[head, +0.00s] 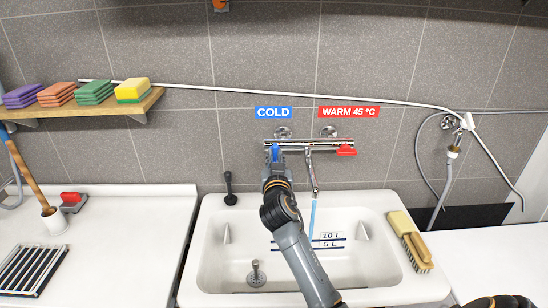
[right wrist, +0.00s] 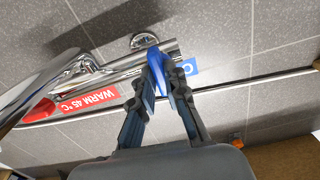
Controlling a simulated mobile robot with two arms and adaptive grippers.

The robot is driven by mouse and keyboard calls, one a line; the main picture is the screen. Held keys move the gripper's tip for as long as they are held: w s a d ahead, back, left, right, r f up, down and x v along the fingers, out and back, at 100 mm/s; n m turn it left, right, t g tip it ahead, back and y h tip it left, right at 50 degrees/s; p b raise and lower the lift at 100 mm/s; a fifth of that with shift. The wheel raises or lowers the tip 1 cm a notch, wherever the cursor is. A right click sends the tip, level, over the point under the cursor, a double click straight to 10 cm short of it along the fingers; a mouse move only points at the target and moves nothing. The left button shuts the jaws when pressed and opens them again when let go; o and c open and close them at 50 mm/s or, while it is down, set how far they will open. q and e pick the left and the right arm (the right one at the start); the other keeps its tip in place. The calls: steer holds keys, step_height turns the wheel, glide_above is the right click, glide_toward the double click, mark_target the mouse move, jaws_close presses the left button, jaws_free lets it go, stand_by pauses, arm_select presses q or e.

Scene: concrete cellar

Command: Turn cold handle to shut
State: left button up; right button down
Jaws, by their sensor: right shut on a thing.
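The blue cold handle (head: 275,152) sits at the left end of the chrome mixer tap (head: 310,146), under the blue COLD sign (head: 273,113). My right gripper (head: 274,163) reaches up to it from below. In the right wrist view the blue handle (right wrist: 157,68) lies between the fingers of my right gripper (right wrist: 166,68), which is shut on it. The fingers partly hide the handle. The red warm handle (head: 346,150) is at the tap's right end. A pale blue stream (head: 312,215) runs from the spout into the sink. My left gripper is out of view.
The white sink (head: 212,260) is below the tap, with a dark handled tool (head: 229,188) on its left rim and a brush (head: 417,250) on its right. A shelf (head: 100,112) with several sponges is on the left wall. White counter (head: 130,235) lies left.

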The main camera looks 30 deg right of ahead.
steer(key=m+b, duration=0.2)
steer(key=shift+f+m, duration=0.15)
steer(key=shift+m, duration=0.15)
steer(key=shift+m+b, duration=0.4)
steer(key=shift+m, duration=0.4)
steer(key=shift+m+b, duration=0.5)
steer(key=m+b, duration=0.1)
steer(key=m, duration=0.1)
steer(key=shift+m, duration=0.7)
